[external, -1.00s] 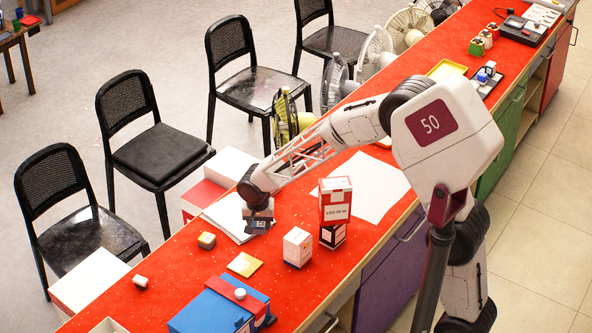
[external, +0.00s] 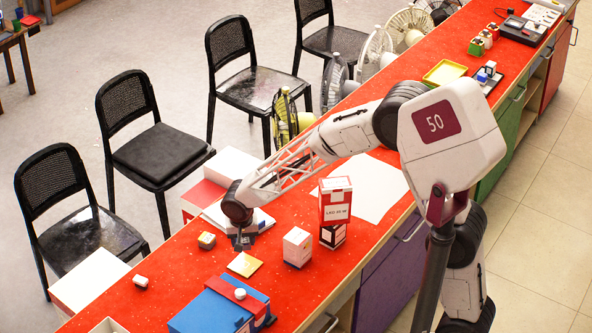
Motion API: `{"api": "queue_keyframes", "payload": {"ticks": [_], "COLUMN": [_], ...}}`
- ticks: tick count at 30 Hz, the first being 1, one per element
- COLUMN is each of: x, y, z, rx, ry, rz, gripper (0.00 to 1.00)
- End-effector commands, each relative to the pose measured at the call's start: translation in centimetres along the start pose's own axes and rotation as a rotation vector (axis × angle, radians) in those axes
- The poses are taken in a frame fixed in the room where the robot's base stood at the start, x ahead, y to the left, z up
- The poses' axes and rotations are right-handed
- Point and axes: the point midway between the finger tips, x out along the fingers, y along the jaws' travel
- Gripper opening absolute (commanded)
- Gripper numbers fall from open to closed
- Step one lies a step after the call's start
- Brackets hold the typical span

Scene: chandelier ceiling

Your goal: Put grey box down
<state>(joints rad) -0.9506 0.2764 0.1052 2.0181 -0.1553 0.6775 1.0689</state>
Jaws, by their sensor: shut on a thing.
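My gripper (external: 241,236) points down over the red counter (external: 175,265), in front of a white stack of paper or flat boxes. It is shut on a small dark grey thing, which I take to be the grey box (external: 242,243). The box is small and mostly hidden by the gripper. It is low, close to the counter top, but I cannot tell whether it touches.
A white box (external: 297,247) and a red-and-white box (external: 335,200) on a dark box (external: 333,236) stand to the right. A blue case (external: 215,308) stands at the front. White boxes (external: 90,280) line the far edge. Bare red counter lies left of the gold square.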

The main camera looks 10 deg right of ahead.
Motion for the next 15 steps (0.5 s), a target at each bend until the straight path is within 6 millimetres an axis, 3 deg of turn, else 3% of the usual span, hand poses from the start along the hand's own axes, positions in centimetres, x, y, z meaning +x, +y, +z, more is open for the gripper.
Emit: {"api": "queue_keyframes", "payload": {"ticks": [9, 15], "x": [3.1, 3.8], "y": [0.1, 0.0], "z": [0.4, 0.4], "rx": [0.0, 0.0], "ry": [-0.002, 0.0], "rz": [0.002, 0.0], "gripper": [0.24, 0.24]}}
